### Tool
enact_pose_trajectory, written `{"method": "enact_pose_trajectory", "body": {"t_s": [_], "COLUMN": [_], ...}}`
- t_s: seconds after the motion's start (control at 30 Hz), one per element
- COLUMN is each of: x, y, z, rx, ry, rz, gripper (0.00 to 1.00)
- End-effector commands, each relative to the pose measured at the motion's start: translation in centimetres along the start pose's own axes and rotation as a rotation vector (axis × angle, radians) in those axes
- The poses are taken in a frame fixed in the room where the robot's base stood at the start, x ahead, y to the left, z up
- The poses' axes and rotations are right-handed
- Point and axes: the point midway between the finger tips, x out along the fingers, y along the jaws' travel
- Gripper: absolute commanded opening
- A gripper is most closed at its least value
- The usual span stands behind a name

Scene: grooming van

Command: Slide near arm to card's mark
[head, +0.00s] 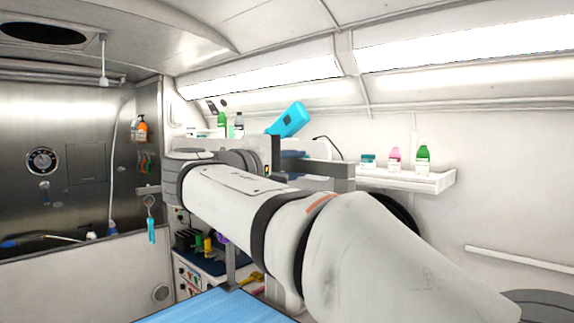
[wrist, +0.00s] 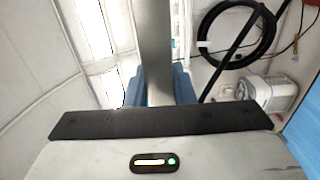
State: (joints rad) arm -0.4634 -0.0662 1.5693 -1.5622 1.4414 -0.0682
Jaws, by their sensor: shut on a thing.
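A grey metal bar (wrist: 155,35), probably the near arm, runs up the middle of the wrist view. My gripper (wrist: 158,84) is shut on it, with a blue finger on either side. In the head view my own arm crosses the centre and hides most of the grip. A grey post (head: 230,262) rises beside the blue table top (head: 215,306) under my arm. I cannot tell whether it is part of the same bar. I see no card and cannot make out a mark on the bar.
A white wall shelf (head: 405,180) at the right holds bottles, including a pink one (head: 394,158) and a green one (head: 423,158). A steel tub area (head: 70,150) fills the left. A black coiled hose (wrist: 236,35) hangs close by in the wrist view.

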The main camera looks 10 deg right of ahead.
Motion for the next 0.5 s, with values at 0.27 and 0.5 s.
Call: {"method": "enact_pose_trajectory", "body": {"t_s": [0.27,0.5], "x": [0.03,0.05], "y": [-0.02,-0.38], "z": [0.01,0.02], "rx": [0.000,-0.001], "ry": [-0.001,-0.001], "rz": [0.000,-0.001], "gripper": [0.00,0.00]}}
